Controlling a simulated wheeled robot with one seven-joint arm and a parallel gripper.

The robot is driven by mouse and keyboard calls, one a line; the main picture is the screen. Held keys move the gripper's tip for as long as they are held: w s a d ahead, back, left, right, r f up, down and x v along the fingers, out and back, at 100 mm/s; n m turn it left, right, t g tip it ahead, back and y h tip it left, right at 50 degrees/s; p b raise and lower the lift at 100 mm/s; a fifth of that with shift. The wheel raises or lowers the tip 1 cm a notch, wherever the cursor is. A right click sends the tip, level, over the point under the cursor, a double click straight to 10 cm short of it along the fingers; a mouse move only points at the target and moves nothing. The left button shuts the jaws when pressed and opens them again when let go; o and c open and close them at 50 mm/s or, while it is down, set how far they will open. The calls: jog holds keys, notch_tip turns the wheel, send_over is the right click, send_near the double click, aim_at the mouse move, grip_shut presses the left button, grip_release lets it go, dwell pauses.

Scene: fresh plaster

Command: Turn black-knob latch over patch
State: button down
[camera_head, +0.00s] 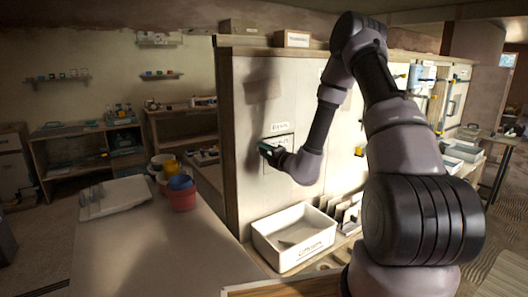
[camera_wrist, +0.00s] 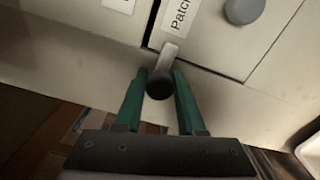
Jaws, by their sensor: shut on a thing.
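The black-knob latch (camera_wrist: 159,86) shows in the wrist view, with a pale arm running up from its round black knob toward the edge of a panel. A label reading "Patch" (camera_wrist: 179,18) sits just above it on the panel (camera_wrist: 225,45). My gripper (camera_wrist: 160,76) has its two green fingers on either side of the knob and is shut on it. In the head view my gripper (camera_head: 268,150) is at the upright board, by the small labelled panel (camera_head: 283,142); the knob is hidden there.
A grey round knob (camera_wrist: 244,10) is on the panel right of the label. Coloured buckets (camera_head: 181,192) stand left on a table (camera_head: 150,245) whose front is clear.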

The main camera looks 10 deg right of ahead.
jog(key=c, duration=0.5)
grip_release()
jog(key=shift+s, duration=0.1)
jog(key=v, duration=1)
jog(key=shift+s+d, duration=0.15)
jog(key=shift+s, duration=0.15)
